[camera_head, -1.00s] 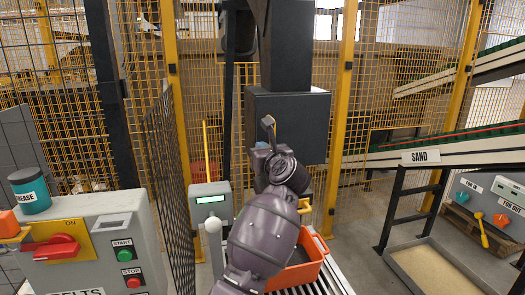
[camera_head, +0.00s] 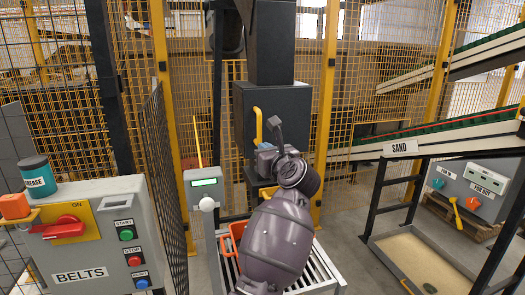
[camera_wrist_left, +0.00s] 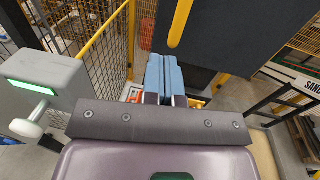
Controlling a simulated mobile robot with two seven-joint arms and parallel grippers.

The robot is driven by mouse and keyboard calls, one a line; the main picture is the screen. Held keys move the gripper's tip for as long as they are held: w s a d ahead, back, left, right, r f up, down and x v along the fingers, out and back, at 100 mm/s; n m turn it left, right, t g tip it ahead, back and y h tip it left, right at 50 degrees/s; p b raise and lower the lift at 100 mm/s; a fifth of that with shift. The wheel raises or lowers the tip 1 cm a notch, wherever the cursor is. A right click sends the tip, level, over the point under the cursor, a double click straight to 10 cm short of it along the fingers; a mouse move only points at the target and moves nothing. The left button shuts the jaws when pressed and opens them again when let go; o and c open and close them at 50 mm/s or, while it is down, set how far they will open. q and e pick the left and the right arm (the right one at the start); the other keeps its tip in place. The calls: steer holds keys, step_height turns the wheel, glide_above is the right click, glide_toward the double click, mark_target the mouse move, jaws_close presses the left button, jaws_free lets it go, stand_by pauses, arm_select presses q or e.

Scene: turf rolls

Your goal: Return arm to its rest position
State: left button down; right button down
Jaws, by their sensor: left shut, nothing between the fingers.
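My left arm reaches away from me in the middle of the head view. Its gripper (camera_head: 264,148) is small there and partly hidden by my wrist. The left wrist view shows its two blue fingers (camera_wrist_left: 164,76) together, with nothing between them. They point toward the dark machine (camera_head: 290,105). A yellow handle (camera_head: 258,124) on the machine's front is just above the gripper in the head view. In the wrist view the handle (camera_wrist_left: 180,22) lies beyond the fingertips, with a gap visible. My right gripper is out of view.
An orange crate (camera_head: 238,232) on the roller conveyor (camera_head: 326,272) is partly hidden behind my arm. A post with a green display (camera_head: 204,183) and white knob stands left. The grey BELTS panel (camera_head: 108,270) is further left, the sand tray (camera_head: 400,273) right. Yellow mesh fencing surrounds the area.

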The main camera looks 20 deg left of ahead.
arm_select(q)
steer(key=s+a+f+m+t+h, duration=0.1)
steer(key=s+m+t+h, duration=0.3)
steer(key=m, duration=0.4)
steer(key=s+f+m+t+h, duration=0.1)
steer(key=s+m+t, duration=0.3)
steer(key=m+t, duration=0.4)
steer(key=s+d+f+m+g+h, duration=0.2)
steer(key=s+f+m+g+h, duration=0.45)
steer(key=m, duration=0.55)
steer(key=s+d+f+m+g+h, duration=0.25)
steer(key=s+f+m+h, duration=0.45)
steer(key=f+m, duration=0.35)
steer(key=s+a+f+m+g+y, duration=0.2)
steer(key=s+a+f+g, duration=0.2)
steer(key=s, duration=0.4)
steer(key=s+a+f+m+g+y, duration=0.25)
steer(key=s+f+g, duration=0.2)
steer(key=s, duration=0.45)
steer(key=s+a+f+m+g+y, duration=0.2)
steer(key=s+a+f+g+y, duration=0.15)
steer(key=s, duration=0.45)
steer(key=w+f+t+h, duration=0.1)
steer(key=w+f+t, duration=0.6)
steer(key=f, duration=0.4)
steer(key=shift+w+a+m, duration=0.15)
steer(key=shift+a+m, duration=0.05)
steer(key=shift+m, duration=0.1)
steer(key=shift+h, duration=0.25)
